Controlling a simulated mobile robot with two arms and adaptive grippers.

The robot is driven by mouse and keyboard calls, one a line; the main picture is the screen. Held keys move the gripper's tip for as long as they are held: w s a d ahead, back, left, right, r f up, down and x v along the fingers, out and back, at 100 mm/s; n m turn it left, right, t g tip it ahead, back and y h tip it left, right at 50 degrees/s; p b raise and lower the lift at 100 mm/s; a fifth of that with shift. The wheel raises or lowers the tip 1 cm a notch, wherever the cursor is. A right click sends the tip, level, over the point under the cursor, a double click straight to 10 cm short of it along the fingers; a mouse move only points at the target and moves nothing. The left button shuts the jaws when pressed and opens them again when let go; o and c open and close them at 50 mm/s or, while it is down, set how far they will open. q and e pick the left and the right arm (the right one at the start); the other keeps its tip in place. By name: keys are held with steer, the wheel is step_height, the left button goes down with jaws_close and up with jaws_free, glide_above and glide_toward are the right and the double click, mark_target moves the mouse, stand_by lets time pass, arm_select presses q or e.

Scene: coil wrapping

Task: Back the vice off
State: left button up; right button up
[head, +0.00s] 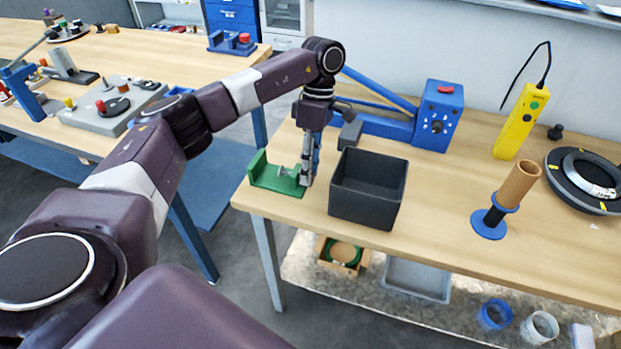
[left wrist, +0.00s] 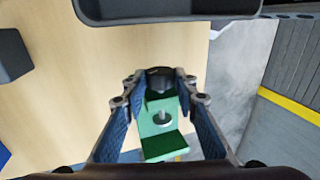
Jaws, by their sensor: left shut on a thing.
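The green vice (head: 262,175) sits at the front left corner of the workbench, with a metal screw between its upright plates. It also shows in the left wrist view (left wrist: 160,148). My left gripper (head: 307,178) points down at the vice's right end. In the left wrist view its two blue-padded fingers (left wrist: 160,84) are closed on the dark round knob (left wrist: 160,76) of the vice. The fingers hide part of the knob, and the exact contact is hard to see. My right gripper is not in view.
A black open bin (head: 368,210) stands just right of the vice. A blue machine (head: 437,117) stands behind, with a long blue bar to its left. A brown tube on a blue stand (head: 508,195), a yellow control pendant (head: 518,122) and a dark ring (head: 570,190) are further right.

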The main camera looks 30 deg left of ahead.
arm_select(q)
steer(key=shift+s+t, duration=0.15)
steer(key=shift+t, duration=0.65)
steer(key=shift+s+f+t+y+b, duration=0.15)
steer(key=shift+t+y+b, duration=0.2)
steer(key=shift+b, duration=0.25)
steer(key=shift+d+r+t, duration=0.1)
steer(key=shift+r+t, duration=0.1)
steer(key=shift+t, duration=0.15)
